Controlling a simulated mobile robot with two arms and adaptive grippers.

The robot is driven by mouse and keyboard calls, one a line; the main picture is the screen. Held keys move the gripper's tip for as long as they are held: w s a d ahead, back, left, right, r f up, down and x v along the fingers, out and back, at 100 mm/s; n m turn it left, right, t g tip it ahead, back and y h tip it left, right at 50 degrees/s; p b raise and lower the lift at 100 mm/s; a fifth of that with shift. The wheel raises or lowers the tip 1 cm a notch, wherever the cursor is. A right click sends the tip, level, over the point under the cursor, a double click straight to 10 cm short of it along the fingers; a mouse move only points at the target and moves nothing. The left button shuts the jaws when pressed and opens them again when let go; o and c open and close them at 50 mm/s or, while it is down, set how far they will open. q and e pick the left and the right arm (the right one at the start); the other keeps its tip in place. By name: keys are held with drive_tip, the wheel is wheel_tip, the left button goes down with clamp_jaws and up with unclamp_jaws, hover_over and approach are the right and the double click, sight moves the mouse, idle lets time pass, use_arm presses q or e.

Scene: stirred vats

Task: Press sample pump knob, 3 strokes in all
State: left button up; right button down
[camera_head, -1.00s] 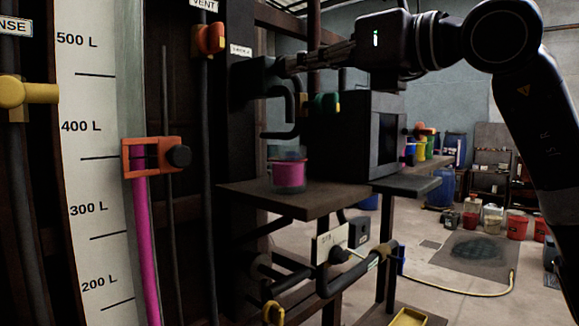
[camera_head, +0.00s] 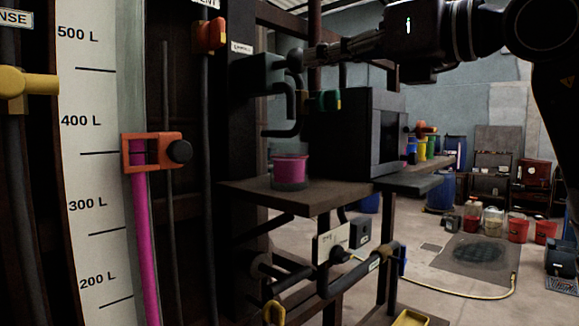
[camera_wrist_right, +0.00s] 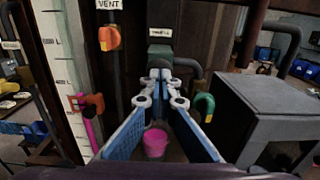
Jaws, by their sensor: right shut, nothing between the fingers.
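The sample pump is a dark box (camera_head: 260,73) on the column, under a small white label. Its dark round knob (camera_head: 294,61) sticks out on the right. My right gripper (camera_head: 309,55) is shut and empty, its fingertips just right of the knob; whether they touch it I cannot tell. In the right wrist view the shut fingertips (camera_wrist_right: 160,74) point at the pump body (camera_wrist_right: 160,51), and they hide the knob. A cup with pink liquid (camera_head: 290,171) stands on the shelf below the bent outlet pipe. My left gripper is not in view.
A green-handled valve (camera_head: 324,101) sits just below my right gripper. A dark box cabinet (camera_head: 357,135) stands right of the cup on the shelf (camera_head: 310,196). An orange vent valve (camera_head: 210,36) and a scale with a pink level tube are at left.

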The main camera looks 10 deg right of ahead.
drive_tip(key=shift+s, duration=0.1)
idle(0.4)
drive_tip(key=b+v, duration=0.1)
drive_tip(key=v, duration=0.5)
idle(0.4)
